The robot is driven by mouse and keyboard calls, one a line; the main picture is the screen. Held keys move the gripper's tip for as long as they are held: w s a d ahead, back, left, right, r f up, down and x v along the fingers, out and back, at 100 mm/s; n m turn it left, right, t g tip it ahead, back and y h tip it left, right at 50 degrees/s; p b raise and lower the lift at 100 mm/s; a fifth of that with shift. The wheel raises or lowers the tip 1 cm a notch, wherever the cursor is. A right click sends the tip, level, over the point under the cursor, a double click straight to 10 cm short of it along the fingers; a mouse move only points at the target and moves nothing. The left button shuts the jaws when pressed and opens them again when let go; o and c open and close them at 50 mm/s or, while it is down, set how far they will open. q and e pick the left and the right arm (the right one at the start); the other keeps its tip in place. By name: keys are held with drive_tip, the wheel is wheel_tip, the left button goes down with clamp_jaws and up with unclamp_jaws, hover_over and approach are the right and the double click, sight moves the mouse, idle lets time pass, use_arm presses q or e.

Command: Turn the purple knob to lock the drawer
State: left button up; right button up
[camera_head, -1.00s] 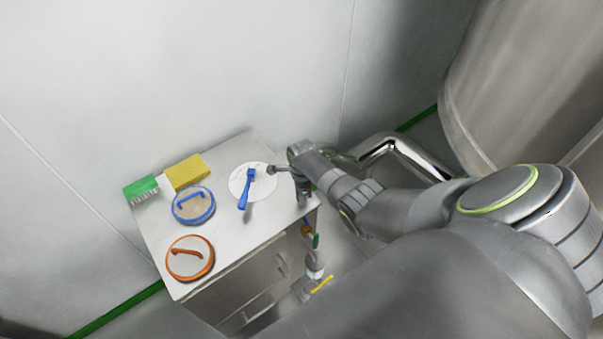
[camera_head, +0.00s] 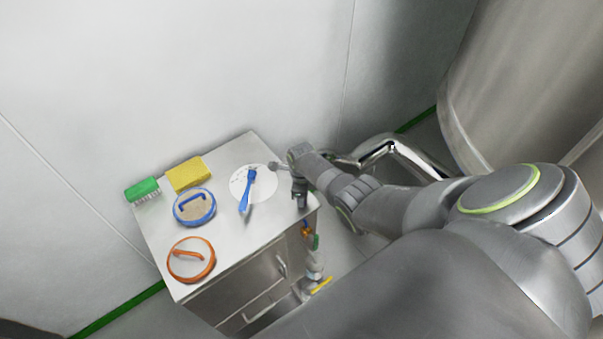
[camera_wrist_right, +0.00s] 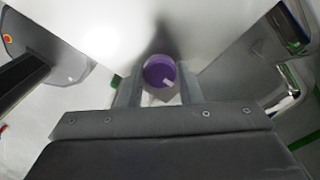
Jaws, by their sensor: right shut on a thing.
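The purple knob (camera_wrist_right: 157,70) shows in the right wrist view between the two fingers of my right gripper (camera_wrist_right: 160,88). The fingers are shut on its sides. A small pale mark is on the knob's face. In the head view my right gripper (camera_head: 300,198) points down at the right edge of the steel cabinet (camera_head: 222,245), and the knob is hidden there. The drawer front (camera_head: 262,306) with a bar handle is low on the cabinet; I cannot tell how far it is pushed in. My left gripper is not in view.
A bent steel pipe (camera_head: 400,150) stands behind my right arm.

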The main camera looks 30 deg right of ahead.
drive_tip(key=o, duration=1)
drive_tip(key=shift+d, duration=0.1)
drive_tip(key=shift+c, duration=0.2)
drive_tip(key=shift+r, duration=0.45)
wheel_tip(320, 180, up, 2)
drive_tip(key=shift+r+b, duration=0.1)
drive_tip(key=shift+b, duration=0.25)
wheel_tip(320, 180, up, 14)
drive_tip(key=shift+r+b, duration=0.15)
drive_tip(key=shift+b, duration=0.2)
